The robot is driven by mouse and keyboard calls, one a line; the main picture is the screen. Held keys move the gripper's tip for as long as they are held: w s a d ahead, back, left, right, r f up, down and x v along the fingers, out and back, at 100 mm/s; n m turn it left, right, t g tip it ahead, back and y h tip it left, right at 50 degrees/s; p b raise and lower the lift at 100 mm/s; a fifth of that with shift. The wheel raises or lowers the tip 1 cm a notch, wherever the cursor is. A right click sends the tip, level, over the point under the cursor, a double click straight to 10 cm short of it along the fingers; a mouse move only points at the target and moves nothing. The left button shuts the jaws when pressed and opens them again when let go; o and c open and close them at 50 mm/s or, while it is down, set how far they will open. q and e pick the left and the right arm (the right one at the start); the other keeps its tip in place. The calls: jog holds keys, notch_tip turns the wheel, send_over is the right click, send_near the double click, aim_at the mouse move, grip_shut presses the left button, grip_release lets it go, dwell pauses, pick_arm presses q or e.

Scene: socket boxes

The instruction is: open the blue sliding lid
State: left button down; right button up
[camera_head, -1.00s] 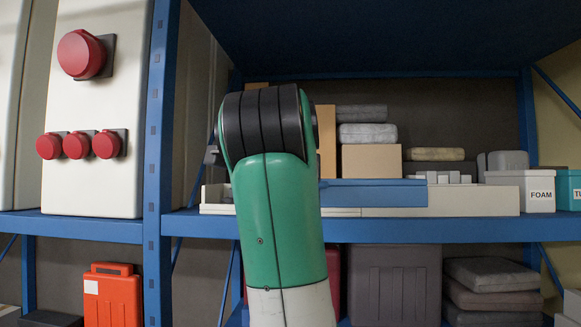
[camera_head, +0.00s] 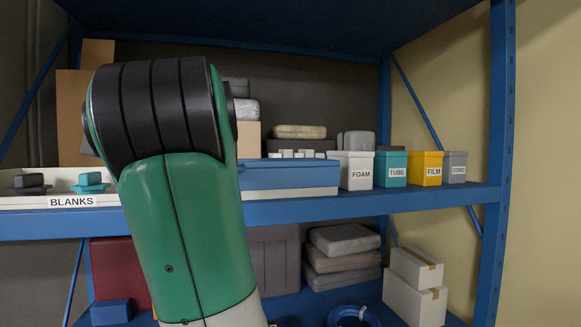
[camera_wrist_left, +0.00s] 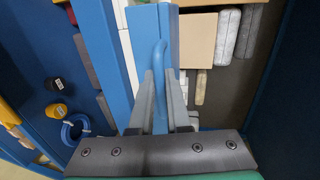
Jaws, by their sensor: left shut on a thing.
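The blue sliding lid (camera_head: 285,172) lies along the right part of the long white box on the shelf, its right end about level with the box's right end beside the FOAM bin. In the head view, my green and black left arm hides this gripper, the handle and the box's middle. To the left, the box's white tray part (camera_head: 35,204), labelled BLANKS, holds grey and teal pieces. My right gripper is not in view.
A FOAM bin (camera_head: 352,171), a teal TUBE bin (camera_head: 390,169) and a yellow FILM bin (camera_head: 425,168) stand right of the box. Small white blocks (camera_head: 300,154) and a cardboard box (camera_head: 249,140) are behind the lid. A shelf upright (camera_head: 500,150) is at right.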

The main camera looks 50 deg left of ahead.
pick_arm(q)
jog(key=shift+f, duration=0.2)
jog(key=c, duration=0.9)
grip_release()
jog(key=shift+r, duration=0.1)
jog(key=shift+a, duration=0.1)
jog(key=shift+r, duration=0.1)
jog(key=shift+s+d+r, duration=0.1)
jog(key=shift+s+d, duration=0.05)
jog(key=shift+d, duration=0.1)
jog(key=b+v, duration=0.1)
jog(key=v, duration=1)
jog(key=shift+d+b, duration=0.15)
jog(key=shift+b, duration=0.2)
